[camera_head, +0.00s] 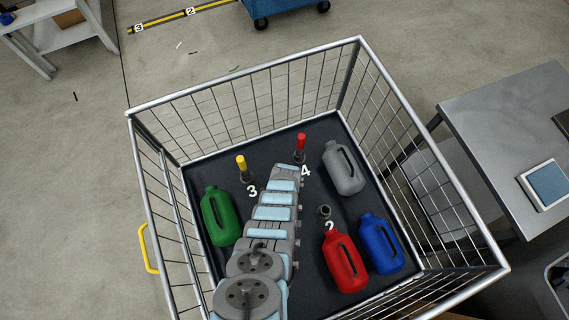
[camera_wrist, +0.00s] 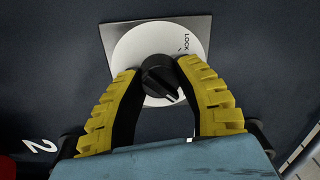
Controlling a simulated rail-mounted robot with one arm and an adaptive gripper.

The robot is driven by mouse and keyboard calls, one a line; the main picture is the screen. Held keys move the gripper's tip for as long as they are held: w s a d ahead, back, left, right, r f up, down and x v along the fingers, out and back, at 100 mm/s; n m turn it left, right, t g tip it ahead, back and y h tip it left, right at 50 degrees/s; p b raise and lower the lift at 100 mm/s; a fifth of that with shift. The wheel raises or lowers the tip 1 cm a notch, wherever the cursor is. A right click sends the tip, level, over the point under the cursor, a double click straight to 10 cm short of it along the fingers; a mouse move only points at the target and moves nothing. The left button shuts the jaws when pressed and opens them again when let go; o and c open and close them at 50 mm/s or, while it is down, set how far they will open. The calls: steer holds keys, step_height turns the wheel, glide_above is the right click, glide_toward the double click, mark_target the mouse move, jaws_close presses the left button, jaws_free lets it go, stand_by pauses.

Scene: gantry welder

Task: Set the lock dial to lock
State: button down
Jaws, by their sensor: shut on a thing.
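The lock dial (camera_wrist: 158,74) is a black knob on a white round plate (camera_wrist: 130,49) with a square backing, in the wrist view. The word LOCK is on the upper right of the plate. A pale mark on the knob points down and to the right, away from that word. My gripper (camera_wrist: 158,70) has its two yellow ribbed fingers on either side of the knob, shut on it. In the head view my arm reaches down into the wire cage (camera_head: 246,75), and the dial and the gripper cannot be made out there.
The cage's dark floor holds green (camera_head: 219,216), grey (camera_head: 343,168), red (camera_head: 345,262) and blue (camera_head: 381,244) jugs. Posts with yellow (camera_head: 241,163) and red (camera_head: 301,142) tops stand near numbers 3 and 4. A short dark post (camera_head: 324,212) stands by number 2. A metal table (camera_head: 500,110) is at right.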

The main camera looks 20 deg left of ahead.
steer(key=n, duration=0.4)
steer(key=shift+f+n+b, duration=0.1)
steer(key=shift+n+b, duration=0.2)
steer(key=shift+b, duration=0.05)
steer(key=n, duration=0.4)
steer(key=shift+n+g, duration=0.3)
steer(key=n, duration=0.4)
steer(key=shift+n+b, duration=0.3)
steer(key=shift+b, duration=0.1)
steer(key=shift+a+n, duration=0.1)
steer(key=shift+n, duration=1.9)
steer(key=c, duration=0.6)
jaws_free()
